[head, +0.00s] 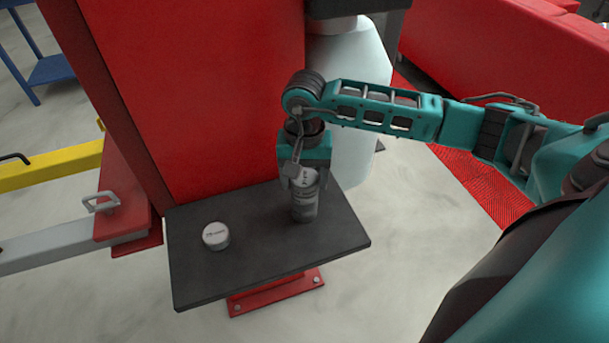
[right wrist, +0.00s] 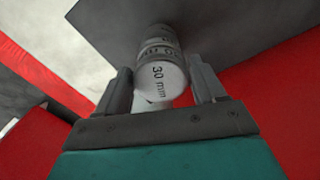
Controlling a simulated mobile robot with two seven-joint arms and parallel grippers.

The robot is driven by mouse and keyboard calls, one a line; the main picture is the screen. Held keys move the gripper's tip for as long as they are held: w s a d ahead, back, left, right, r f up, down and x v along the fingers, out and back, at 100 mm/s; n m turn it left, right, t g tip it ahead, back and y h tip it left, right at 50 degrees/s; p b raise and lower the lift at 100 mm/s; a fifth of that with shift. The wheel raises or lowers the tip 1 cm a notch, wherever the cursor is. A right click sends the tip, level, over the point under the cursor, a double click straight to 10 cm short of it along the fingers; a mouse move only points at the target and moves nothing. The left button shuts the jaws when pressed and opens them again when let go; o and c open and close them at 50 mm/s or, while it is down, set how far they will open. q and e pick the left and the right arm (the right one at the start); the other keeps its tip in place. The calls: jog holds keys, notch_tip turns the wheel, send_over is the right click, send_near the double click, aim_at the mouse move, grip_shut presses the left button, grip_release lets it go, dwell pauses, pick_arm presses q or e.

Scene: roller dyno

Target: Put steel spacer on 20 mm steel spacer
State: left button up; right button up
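A short round steel spacer (head: 216,236) lies flat on the left part of the black plate; its top lettering is too small to read surely. A stack of spacers (head: 304,207) stands upright towards the plate's right side. In the right wrist view the spacer nearest the camera (right wrist: 161,80) reads "30 mm", with more lettered spacer behind it. My right gripper (head: 304,172) is over the top of the stack. Its fingers (right wrist: 160,85) are on either side of the "30 mm" spacer, seemingly with narrow gaps. My left gripper is not in view.
The black plate (head: 265,258) sits on a red base beside a tall red column (head: 210,90). A white cylinder (head: 350,110) stands behind the gripper. A yellow bar (head: 55,168) and grey bar (head: 50,245) lie at left. The plate between the spacers is clear.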

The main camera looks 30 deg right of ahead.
aim_at(305, 178)
jog(key=shift+o, duration=1.3)
notch_tip(305, 178, up, 12)
jog(key=shift+r, duration=0.15)
